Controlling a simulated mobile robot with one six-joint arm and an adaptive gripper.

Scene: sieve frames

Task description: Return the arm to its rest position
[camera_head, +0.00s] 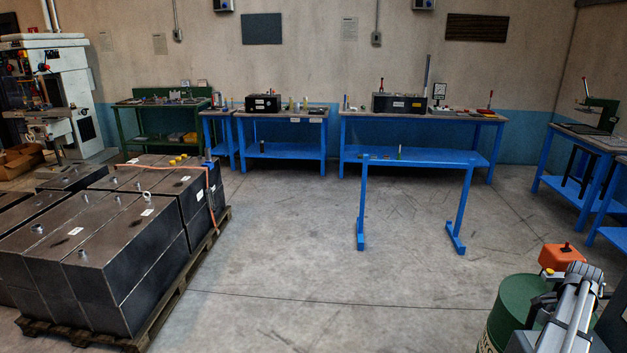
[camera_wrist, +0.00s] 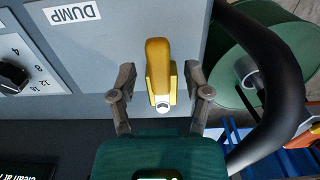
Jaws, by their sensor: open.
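In the wrist view, my gripper (camera_wrist: 160,74) is open, with one dark finger on each side of a yellow handle (camera_wrist: 158,60). The handle stands on a grey panel (camera_wrist: 105,45) labelled "DUMP". Small gaps show between the fingers and the handle, and I cannot tell if either touches it. In the head view, my arm (camera_head: 572,312) is at the lower right, reaching over a green drum-like body (camera_head: 512,300). An orange box (camera_head: 562,257) with a dark knob is just beyond. My fingertips are not clear in that view.
In the wrist view, a black numbered knob (camera_wrist: 12,76) is at the left and a thick black tube (camera_wrist: 285,75) curves at the right. In the head view, dark metal blocks (camera_head: 95,240) fill a pallet at left.

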